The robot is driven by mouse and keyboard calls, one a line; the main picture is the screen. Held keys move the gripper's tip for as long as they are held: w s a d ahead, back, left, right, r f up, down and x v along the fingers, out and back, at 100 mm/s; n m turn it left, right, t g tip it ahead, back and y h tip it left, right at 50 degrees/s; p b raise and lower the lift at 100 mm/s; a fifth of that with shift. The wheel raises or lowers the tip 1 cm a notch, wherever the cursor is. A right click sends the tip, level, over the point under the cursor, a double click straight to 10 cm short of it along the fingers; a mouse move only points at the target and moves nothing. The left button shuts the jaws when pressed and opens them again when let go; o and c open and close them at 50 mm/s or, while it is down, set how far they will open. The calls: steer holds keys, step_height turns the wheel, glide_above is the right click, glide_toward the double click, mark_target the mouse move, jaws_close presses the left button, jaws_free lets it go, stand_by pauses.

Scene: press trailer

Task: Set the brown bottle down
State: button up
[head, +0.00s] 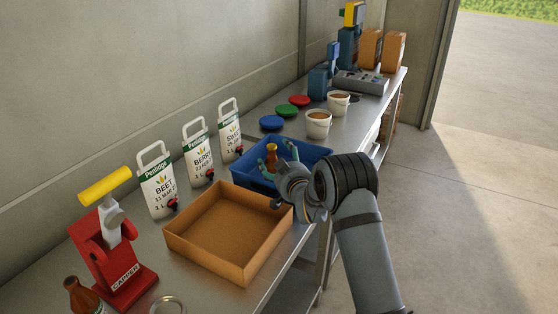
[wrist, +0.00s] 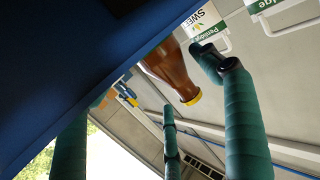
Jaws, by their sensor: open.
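In the wrist view the picture is turned over; the bottle (wrist: 172,68) shows cap down, with teal fingers (wrist: 150,100) on both sides and no clear contact. The bottle's base is hidden behind the crate's blue wall (wrist: 70,70).
An empty cardboard box (head: 222,232) stands in front of the crate. White labelled pouches (head: 158,185) line the wall. A red capper (head: 105,255) and another brown bottle (head: 82,297) are at the near left. Buckets (head: 318,124) and coloured lids (head: 288,111) lie beyond the crate.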

steer(key=shift+r, duration=0.1)
steer(key=r+p, duration=0.1)
steer(key=p, duration=0.1)
steer(key=shift+s+r+p, duration=0.1)
steer(key=shift+r+p, duration=0.15)
steer(key=shift+p, duration=0.15)
steer(key=b+v, duration=0.4)
steer(key=v, duration=0.7)
steer(key=shift+s+d+b, duration=0.2)
steer(key=shift+s+b, duration=0.15)
steer(key=shift+b, duration=0.05)
